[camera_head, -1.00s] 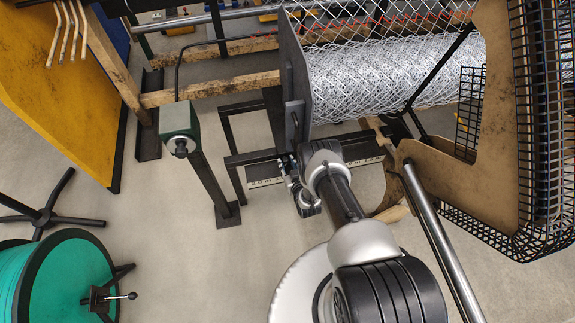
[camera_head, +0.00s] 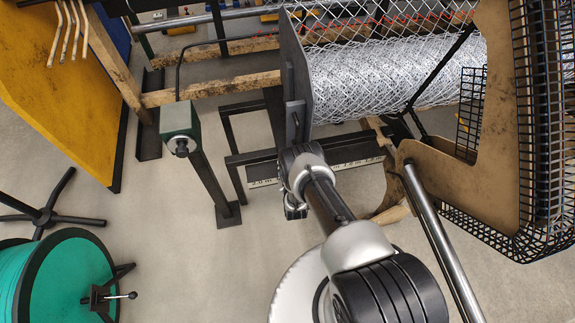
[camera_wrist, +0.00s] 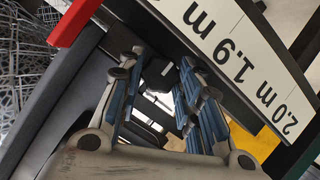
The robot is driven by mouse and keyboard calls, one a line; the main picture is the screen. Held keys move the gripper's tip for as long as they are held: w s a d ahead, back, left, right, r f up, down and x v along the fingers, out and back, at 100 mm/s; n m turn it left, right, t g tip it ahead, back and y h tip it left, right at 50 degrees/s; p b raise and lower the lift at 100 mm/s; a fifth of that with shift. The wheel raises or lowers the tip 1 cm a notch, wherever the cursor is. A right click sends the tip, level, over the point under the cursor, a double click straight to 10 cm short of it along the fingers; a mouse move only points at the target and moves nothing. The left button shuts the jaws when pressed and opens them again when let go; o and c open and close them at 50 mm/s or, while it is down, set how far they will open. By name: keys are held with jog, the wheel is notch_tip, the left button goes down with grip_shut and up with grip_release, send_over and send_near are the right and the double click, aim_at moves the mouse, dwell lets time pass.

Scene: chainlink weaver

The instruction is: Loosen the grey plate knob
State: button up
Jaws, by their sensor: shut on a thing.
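The grey plate (camera_head: 295,85) stands upright at the left end of the wire mesh roll in the head view. In the wrist view, my gripper (camera_wrist: 160,68) has its blue-padded fingers on either side of a small dark knob (camera_wrist: 159,75) and is shut on it. The knob is partly covered by the fingers, and its thread is hidden. In the head view my wrist is close to the lower end of the plate and hides the knob and most of the gripper.
A white scale (camera_wrist: 235,50) with metre marks runs beside the gripper, and a red piece (camera_wrist: 75,22) is at the upper left. A green-topped post (camera_head: 180,120) stands left of the plate. A steel bar (camera_head: 440,240) lies right of my arm.

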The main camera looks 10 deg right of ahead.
jog(key=shift+s+n, duration=0.1)
jog(key=shift+n, duration=0.3)
jog(key=o, duration=1.1)
